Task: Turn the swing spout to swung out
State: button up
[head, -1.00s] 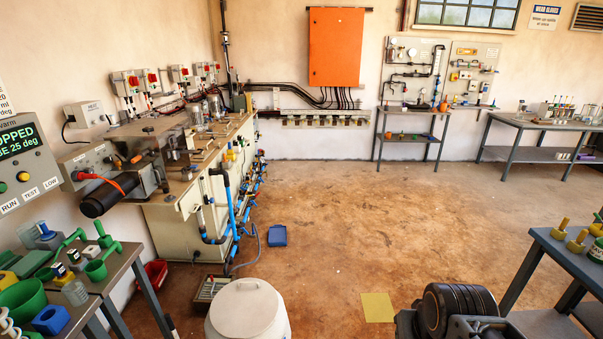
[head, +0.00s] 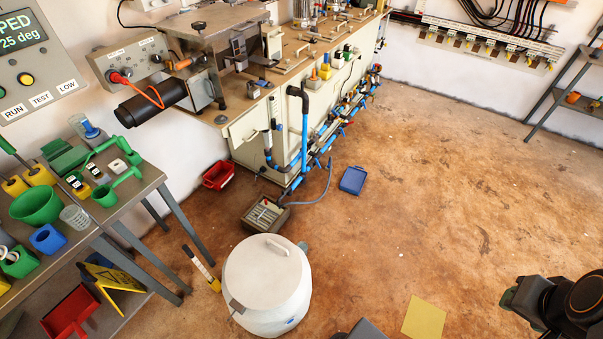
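I cannot make out for certain which part is the swing spout. A black bent pipe end (head: 296,91) stands on the front of the long cream bench, above a blue vertical pipe (head: 304,135); I cannot tell whether it is the spout. Part of my own dark arm shows at the lower right, well away from the bench. My gripper's fingertips cannot be seen.
A white lidded drum (head: 267,285) stands on the floor in front. A grey floor box (head: 265,216), a blue tray (head: 353,180) and a red bin (head: 218,175) lie near the bench (head: 245,135). A cluttered table (head: 150,178) is at left.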

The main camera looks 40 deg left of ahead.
aim_at(284, 195)
jog(key=u, duration=0.3)
jog(key=i, duration=1.55)
jog(key=u, duration=1.75)
jog(key=i, duration=1.05)
jog(key=u, duration=0.95)
